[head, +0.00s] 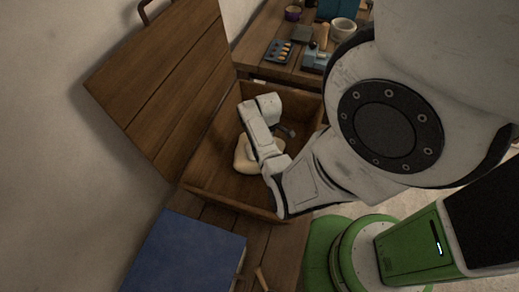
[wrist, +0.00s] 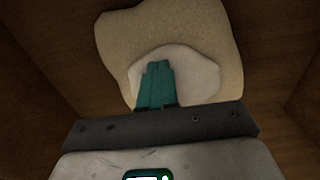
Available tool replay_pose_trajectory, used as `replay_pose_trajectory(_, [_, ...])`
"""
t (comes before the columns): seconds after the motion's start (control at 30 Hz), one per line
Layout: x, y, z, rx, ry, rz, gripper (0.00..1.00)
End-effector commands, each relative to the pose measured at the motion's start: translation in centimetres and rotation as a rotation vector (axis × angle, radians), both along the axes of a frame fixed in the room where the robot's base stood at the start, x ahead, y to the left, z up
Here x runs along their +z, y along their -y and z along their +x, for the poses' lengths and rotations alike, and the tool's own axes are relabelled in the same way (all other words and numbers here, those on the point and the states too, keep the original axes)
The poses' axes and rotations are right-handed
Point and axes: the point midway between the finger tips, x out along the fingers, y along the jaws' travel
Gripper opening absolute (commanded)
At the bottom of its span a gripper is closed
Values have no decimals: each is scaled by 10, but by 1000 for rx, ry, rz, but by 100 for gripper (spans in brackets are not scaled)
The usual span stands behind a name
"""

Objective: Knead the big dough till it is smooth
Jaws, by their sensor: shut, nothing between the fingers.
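The big dough (head: 243,156) is a pale, flattened lump on the floor of an open wooden trough (head: 211,165). My arm reaches over it in the head view and hides part of it. In the wrist view the dough (wrist: 218,30) has an uneven outline, with a paler rounded patch (wrist: 203,72) in its middle. My gripper (wrist: 157,66) has teal fingers shut together with nothing between them. The fingertips show over the paler patch; I cannot tell whether they touch it.
The trough's wooden lid (head: 165,85) stands raised at the left. A blue box or cloth-like block (head: 190,252) lies in front. A table (head: 262,45) behind holds a white bowl (head: 343,29), a tray (head: 279,51) and other small things. Trough walls surround the dough.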

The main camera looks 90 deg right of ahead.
Motion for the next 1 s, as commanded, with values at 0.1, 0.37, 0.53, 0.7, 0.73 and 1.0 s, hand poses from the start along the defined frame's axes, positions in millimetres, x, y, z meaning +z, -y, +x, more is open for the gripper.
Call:
replay_pose_trajectory(0.1, [0, 0, 0, 0, 0, -1, 0])
replay_pose_trajectory(0.37, [-2, 1, 1, 1, 1, -3, 0])
replay_pose_trajectory(0.53, [-2, 1, 1, 1, 1, -3, 0])
replay_pose_trajectory(0.7, [-2, 1, 1, 1, 1, -3, 0])
replay_pose_trajectory(0.73, [-2, 1, 1, 1, 1, -3, 0])
replay_pose_trajectory(1.0, [-5, 1, 1, 1, 1, -1, 0])
